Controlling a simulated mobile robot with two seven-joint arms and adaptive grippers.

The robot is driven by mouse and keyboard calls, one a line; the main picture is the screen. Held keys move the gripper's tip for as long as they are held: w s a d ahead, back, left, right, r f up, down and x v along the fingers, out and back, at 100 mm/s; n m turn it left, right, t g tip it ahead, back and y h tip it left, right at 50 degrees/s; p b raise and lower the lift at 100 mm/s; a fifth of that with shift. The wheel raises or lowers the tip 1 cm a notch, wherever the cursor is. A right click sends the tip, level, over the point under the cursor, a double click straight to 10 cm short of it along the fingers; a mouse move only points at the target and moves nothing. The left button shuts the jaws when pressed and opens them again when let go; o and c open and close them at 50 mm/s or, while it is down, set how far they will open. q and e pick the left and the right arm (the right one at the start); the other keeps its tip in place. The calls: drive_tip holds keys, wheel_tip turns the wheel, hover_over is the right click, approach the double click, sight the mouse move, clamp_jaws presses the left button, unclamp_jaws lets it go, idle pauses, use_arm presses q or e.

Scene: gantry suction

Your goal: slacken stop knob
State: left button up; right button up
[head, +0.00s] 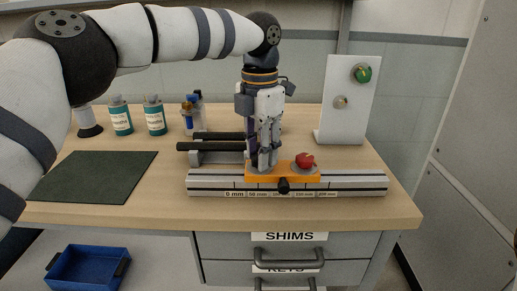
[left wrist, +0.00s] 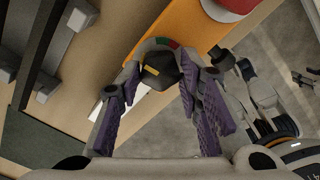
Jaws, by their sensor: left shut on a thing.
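My left gripper (head: 263,163) points down at the left end of an orange carriage (head: 284,178) on a scaled rail. In the left wrist view its purple-padded fingers (left wrist: 161,75) are shut on a black knob (left wrist: 160,70) with a yellow mark. This knob stands on a round dial with a red and green arc; in the head view my fingers hide it. A red knob (head: 304,161) sits on the carriage to the right. A smaller black knob (head: 283,186) sticks out of the carriage's front. My right gripper is not in view.
The rail (head: 350,183) runs along the table's front edge. Dark bars (head: 208,146) lie behind it on the left. A white panel (head: 349,105) with a green knob stands at the back right. Bottles (head: 154,115) and a dark mat (head: 95,177) are on the left.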

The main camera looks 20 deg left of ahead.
use_arm(q)
drive_tip(key=shift+n, duration=0.7)
drive_tip(key=o, duration=1.2)
drive_tip(key=shift+c, duration=0.2)
wheel_tip(320, 180, up, 12)
